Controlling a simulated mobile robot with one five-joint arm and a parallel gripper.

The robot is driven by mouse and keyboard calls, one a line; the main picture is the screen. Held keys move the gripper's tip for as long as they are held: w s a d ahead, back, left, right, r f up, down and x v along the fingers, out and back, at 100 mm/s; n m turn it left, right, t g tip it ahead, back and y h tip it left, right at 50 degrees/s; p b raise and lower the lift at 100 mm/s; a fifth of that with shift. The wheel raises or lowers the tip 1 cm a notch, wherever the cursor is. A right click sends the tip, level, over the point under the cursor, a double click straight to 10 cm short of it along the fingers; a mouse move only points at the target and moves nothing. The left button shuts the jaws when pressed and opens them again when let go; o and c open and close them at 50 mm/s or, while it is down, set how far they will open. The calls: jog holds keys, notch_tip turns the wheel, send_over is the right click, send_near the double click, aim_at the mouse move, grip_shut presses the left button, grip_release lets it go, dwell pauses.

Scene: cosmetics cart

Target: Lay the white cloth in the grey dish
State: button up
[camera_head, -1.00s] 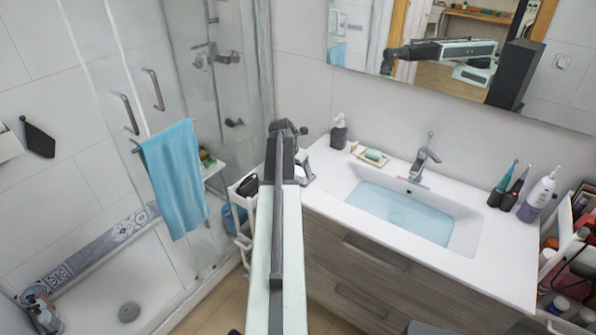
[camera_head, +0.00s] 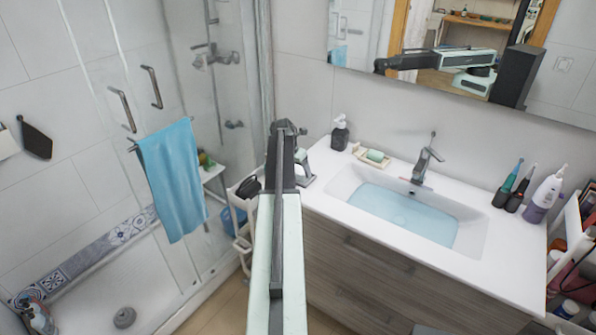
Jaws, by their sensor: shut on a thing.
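My arm reaches straight away from me up the middle of the view and ends in my dark gripper (camera_head: 286,128). The gripper is seen from behind and above, over the left end of the washbasin counter. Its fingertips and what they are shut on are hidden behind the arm. I cannot make out the white cloth or the grey dish. A small grey and whitish shape (camera_head: 304,172) shows just right of the arm's end; I cannot tell what it is.
A white cart (camera_head: 243,222) with a black item stands left of my arm. The counter (camera_head: 335,205) carries a soap dispenser (camera_head: 340,134), green soap, a basin (camera_head: 405,212), a tap and toothbrushes. A blue towel (camera_head: 172,180) hangs on the shower door. A crowded rack stands far right.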

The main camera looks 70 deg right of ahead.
jog(key=shift+f, duration=0.25)
jog(key=o, duration=1.6)
jog(key=shift+r, duration=0.1)
jog(key=shift+r, duration=0.3)
jog(key=p+v, duration=1.1)
jog(key=shift+a+r, duration=0.2)
jog(key=shift+r, duration=0.2)
